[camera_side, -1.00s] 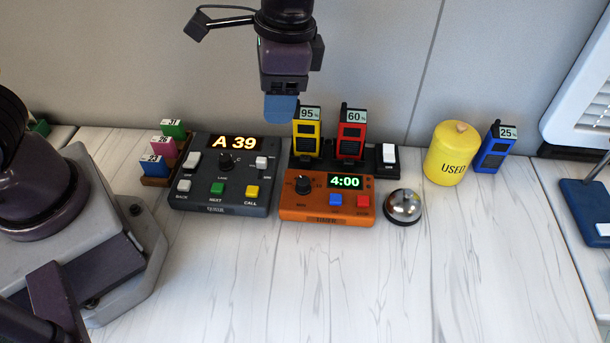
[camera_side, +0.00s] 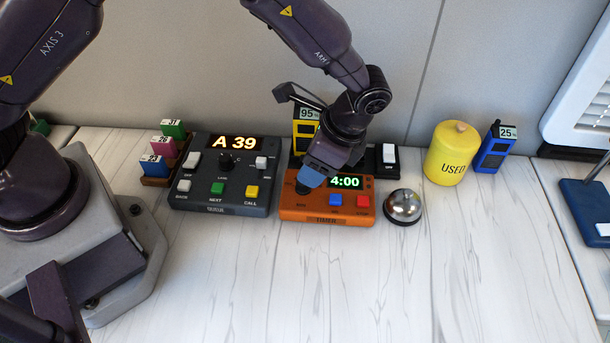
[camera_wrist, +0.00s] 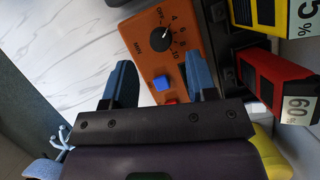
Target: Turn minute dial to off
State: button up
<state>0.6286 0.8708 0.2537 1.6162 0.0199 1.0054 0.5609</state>
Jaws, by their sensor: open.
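The orange timer (camera_side: 330,211) stands on the counter, its display reading 4:00. Its black minute dial (camera_wrist: 160,39) shows in the wrist view, with its white pointer towards the 4 mark beside OFF. My gripper (camera_side: 314,180) is just above the left part of the timer, tilted, and hides most of the dial in the side view. In the wrist view my gripper (camera_wrist: 162,78) is open, its two blue fingers apart with nothing held between them. The dial lies just beyond the fingertips in that view; whether they touch it I cannot tell.
A grey console (camera_side: 223,190) reading A 39 stands left of the timer. A bell (camera_side: 403,206) is close on its right. Behind it, a charger holds a yellow radio (camera_side: 304,124) and a red radio (camera_wrist: 275,85). The yellow canister (camera_side: 450,155) stands further right. The front counter is clear.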

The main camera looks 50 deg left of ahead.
jog(key=x, duration=0.5)
jog(key=c, duration=0.9)
